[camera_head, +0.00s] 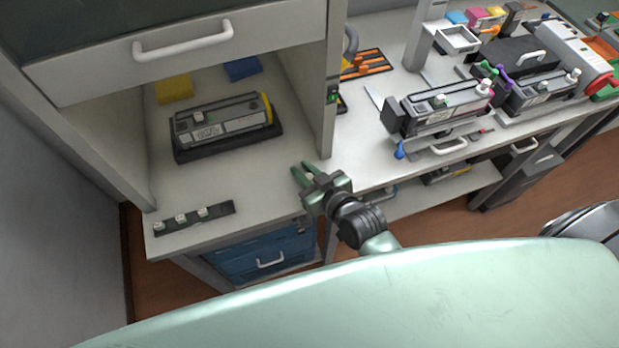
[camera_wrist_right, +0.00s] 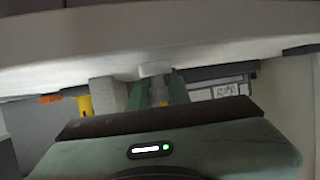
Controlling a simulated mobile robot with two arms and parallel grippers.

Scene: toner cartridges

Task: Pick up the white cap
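Several small white caps (camera_head: 181,218) stand in a row on a dark strip (camera_head: 222,209) at the front left of the desk. My left gripper is not in view.
A white drawer with a handle (camera_head: 184,42) overhangs the cubby. A divider panel (camera_head: 328,110) stands just behind my right gripper. Yellow (camera_head: 174,90) and blue (camera_head: 242,69) blocks lie behind the cartridge. The desk between strip and gripper is clear. More cartridges (camera_head: 440,108) stand right.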

